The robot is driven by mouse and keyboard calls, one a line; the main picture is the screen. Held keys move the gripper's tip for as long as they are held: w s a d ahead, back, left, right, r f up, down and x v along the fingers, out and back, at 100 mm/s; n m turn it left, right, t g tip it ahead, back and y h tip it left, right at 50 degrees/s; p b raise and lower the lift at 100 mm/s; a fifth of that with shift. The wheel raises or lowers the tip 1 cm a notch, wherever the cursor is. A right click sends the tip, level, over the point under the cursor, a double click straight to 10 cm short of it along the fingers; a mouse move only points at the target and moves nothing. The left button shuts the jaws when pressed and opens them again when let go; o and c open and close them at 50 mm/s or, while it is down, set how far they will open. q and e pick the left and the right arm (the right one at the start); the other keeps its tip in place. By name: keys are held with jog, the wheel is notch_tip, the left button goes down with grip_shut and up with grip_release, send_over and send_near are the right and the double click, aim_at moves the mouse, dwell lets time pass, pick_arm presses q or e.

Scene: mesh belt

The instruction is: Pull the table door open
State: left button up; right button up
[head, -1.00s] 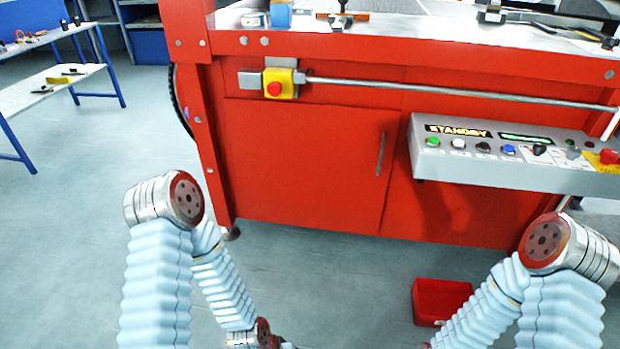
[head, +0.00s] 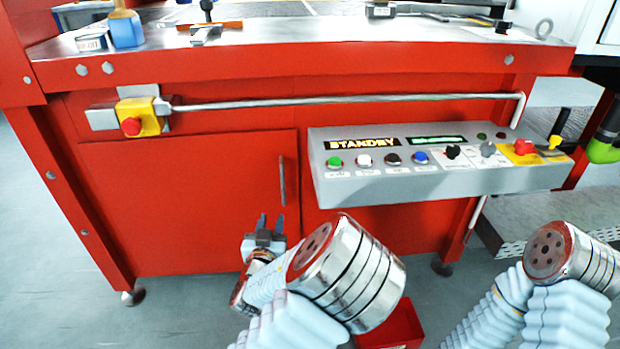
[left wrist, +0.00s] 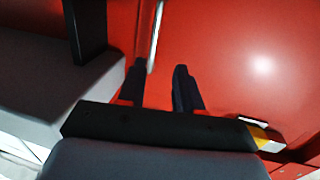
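The red cabinet door (head: 190,200) under the red table (head: 330,75) is shut. Its thin upright metal handle (head: 282,180) is near the door's right edge. My left gripper (head: 270,222) points up, just below the handle in the head view. In the left wrist view the gripper's two dark fingers (left wrist: 162,82) are apart with nothing held between them. The handle (left wrist: 155,35) there runs ahead of the fingers, its near end close to the left finger; I cannot tell whether they touch. My right gripper is out of view.
A grey control panel (head: 440,180) with buttons juts out right of the door. A metal rail (head: 340,102) and a yellow box with a red button (head: 138,117) are above it. A red bin (head: 400,330) is on the floor, partly behind my left arm.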

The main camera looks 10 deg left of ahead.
aim_at(282, 186)
pick_arm(q)
jog(key=w, duration=0.9)
jog(key=w+r, duration=0.1)
jog(key=w, duration=0.4)
jog(key=shift+w+a+r+p, duration=0.1)
jog(key=shift+a+p, duration=0.1)
jog(key=shift+p, duration=0.15)
grip_shut()
